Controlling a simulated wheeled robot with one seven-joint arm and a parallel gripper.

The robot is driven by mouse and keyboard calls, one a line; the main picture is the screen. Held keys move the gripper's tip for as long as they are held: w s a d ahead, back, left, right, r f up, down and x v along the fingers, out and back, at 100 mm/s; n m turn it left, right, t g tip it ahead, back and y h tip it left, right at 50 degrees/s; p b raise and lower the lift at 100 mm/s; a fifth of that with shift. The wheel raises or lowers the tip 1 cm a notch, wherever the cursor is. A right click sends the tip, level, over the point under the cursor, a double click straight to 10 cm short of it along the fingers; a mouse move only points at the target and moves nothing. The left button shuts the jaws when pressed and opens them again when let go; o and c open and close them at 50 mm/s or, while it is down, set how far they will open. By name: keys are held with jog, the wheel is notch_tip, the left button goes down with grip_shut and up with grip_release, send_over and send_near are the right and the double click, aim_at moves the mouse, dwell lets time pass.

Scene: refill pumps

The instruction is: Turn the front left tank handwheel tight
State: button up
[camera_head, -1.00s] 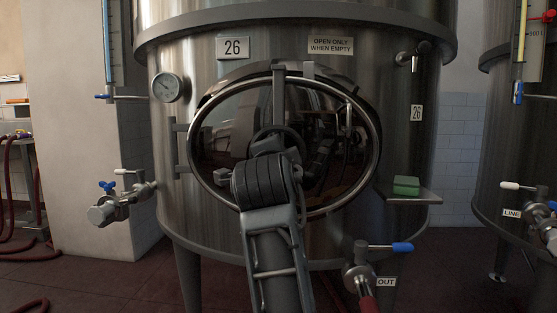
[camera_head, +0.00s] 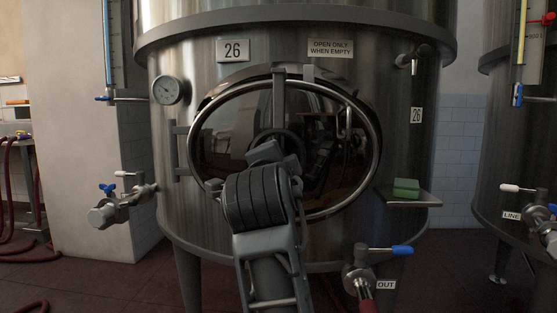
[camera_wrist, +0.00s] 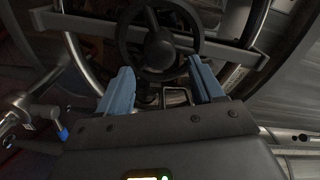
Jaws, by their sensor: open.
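The dark handwheel (camera_wrist: 158,47) sits at the middle of the oval door (camera_head: 208,177) of tank 26, on a crossbar (camera_wrist: 215,52). In the wrist view it shows as a ring with spokes and a hub. In the head view my wrist and arm hide much of it. My gripper (camera_wrist: 160,67) is open, with its two blue-grey fingers spread to either side of the wheel's lower part. Nothing is held between the fingers. The right fingertip is close to the rim; I cannot tell whether it touches.
A green block (camera_head: 406,187) lies on a small shelf right of the door. A blue-handled outlet valve (camera_head: 400,249) sticks out below, close to my arm. Another valve (camera_head: 108,208) is at left, and a gauge (camera_head: 167,89) is above it. A second tank (camera_head: 500,150) stands at right.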

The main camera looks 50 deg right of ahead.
jog(key=v, duration=0.3)
jog(key=shift+s+a, duration=0.25)
dwell(0.4)
